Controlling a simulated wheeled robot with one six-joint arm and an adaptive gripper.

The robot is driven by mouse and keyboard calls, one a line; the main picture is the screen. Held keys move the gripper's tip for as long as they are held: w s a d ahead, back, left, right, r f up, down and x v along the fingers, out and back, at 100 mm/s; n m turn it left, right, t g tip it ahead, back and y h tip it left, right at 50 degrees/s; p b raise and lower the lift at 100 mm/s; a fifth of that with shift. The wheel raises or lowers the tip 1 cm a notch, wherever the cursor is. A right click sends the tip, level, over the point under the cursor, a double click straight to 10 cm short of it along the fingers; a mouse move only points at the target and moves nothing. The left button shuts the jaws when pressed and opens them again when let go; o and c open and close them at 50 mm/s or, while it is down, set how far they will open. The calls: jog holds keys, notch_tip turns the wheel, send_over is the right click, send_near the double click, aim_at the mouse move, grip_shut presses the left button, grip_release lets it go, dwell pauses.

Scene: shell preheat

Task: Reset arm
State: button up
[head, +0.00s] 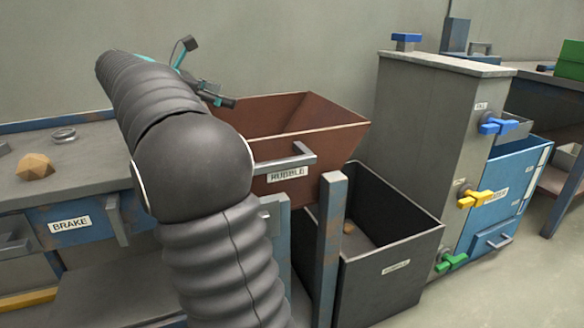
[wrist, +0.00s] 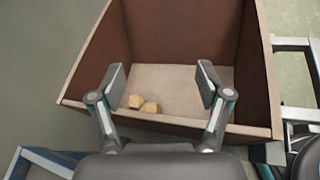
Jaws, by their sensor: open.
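My gripper (wrist: 160,88) is open and empty in the wrist view, with its two fingers spread apart over a brown bin. The brown bin (head: 330,143) carries a label reading "RUBBLE" and has a grey handle on its front; its wall also shows in the wrist view (wrist: 258,65). Two small tan blocks (wrist: 144,104) lie on the bin's floor, below and between the fingers, apart from them. In the head view my dark ribbed arm reaches up and back toward the bin and hides part of it. The gripper is mostly hidden there.
A dark open box (head: 392,270) stands on the floor below the bin, with a small tan piece inside. A bench (head: 95,150) at left holds a tan faceted lump (head: 35,167) and a metal ring (head: 63,135). A tall grey cabinet (head: 425,140) with coloured valves stands at right.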

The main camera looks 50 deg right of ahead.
jog(key=shift+a+r, duration=0.1)
jog(key=shift+a, duration=0.2)
dwell(0.4)
jog(key=s+a+f+m+t+y+p, duration=0.2)
jog(key=s+a+f+m+y+p, duration=0.1)
jog(key=s+a, duration=0.5)
jog(key=s+a+f+m+t+y+p, duration=0.3)
jog(key=s+a+f+m+y, duration=0.2)
jog(key=a, duration=0.8)
jog(key=s+a+f+m+t+y+p, duration=0.3)
jog(key=s+a+f+m+y, duration=0.2)
jog(key=s+a, duration=0.6)
notch_tip(320, 180, down, 2)
jog(key=shift+s+a+f, duration=0.15)
jog(key=shift+s+f, duration=0.05)
